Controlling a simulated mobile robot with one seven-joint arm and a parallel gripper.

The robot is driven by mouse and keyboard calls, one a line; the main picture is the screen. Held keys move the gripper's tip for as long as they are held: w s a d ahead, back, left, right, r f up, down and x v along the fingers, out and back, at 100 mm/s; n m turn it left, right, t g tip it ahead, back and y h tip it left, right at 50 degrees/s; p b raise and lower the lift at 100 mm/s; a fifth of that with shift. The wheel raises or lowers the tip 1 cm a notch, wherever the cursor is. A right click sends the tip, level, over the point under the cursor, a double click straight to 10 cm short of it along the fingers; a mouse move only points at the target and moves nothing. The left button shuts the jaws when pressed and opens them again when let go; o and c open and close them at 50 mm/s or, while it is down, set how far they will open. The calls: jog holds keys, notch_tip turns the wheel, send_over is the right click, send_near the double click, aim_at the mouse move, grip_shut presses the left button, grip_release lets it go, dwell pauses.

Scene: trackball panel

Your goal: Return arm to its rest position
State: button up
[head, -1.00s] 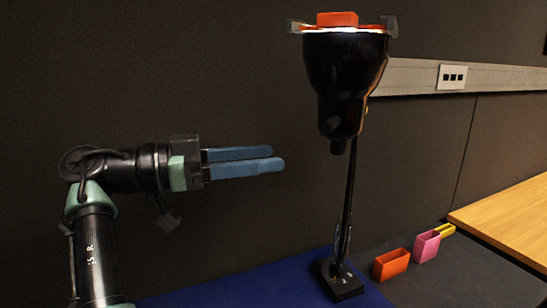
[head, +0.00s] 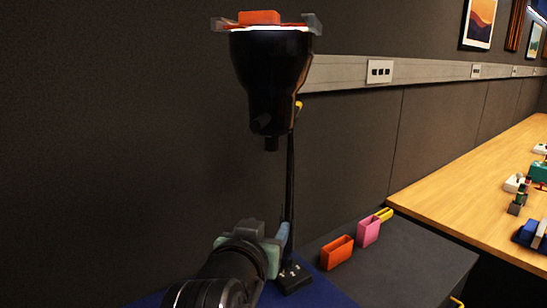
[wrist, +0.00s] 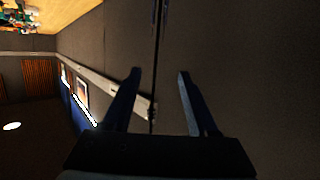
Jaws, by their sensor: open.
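My gripper (head: 284,236) shows low in the head view, its blue fingers pointing away from the camera and partly hidden by its own grey body. In the head view the gripper overlaps the lower pole of a black lamp-like stand. I cannot tell how far apart they are.
The black stand (head: 270,85) has a wide lit head with an orange block (head: 259,17) on top. An orange box (head: 337,252) and a pink box (head: 368,231) sit on a dark surface. A wooden table (head: 470,175) with several items extends right.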

jog(key=s+d+r+n+t+y, duration=0.2)
jog(key=s+r+t+y, duration=0.15)
jog(key=s, duration=0.25)
jog(key=s+r+t+p, duration=0.3)
jog(key=s+r, duration=0.1)
jog(key=r, duration=0.8)
jog(key=s+r+t+p, duration=0.3)
jog(key=s+r+p, duration=0.1)
jog(key=r, duration=0.8)
jog(key=s+r+t+p, duration=0.3)
jog(key=s+r+p, duration=0.1)
jog(key=r, duration=0.9)
jog(key=shift+s+a, duration=0.35)
jog(key=shift+s, duration=0.25)
jog(key=shift+t+h, duration=0.25)
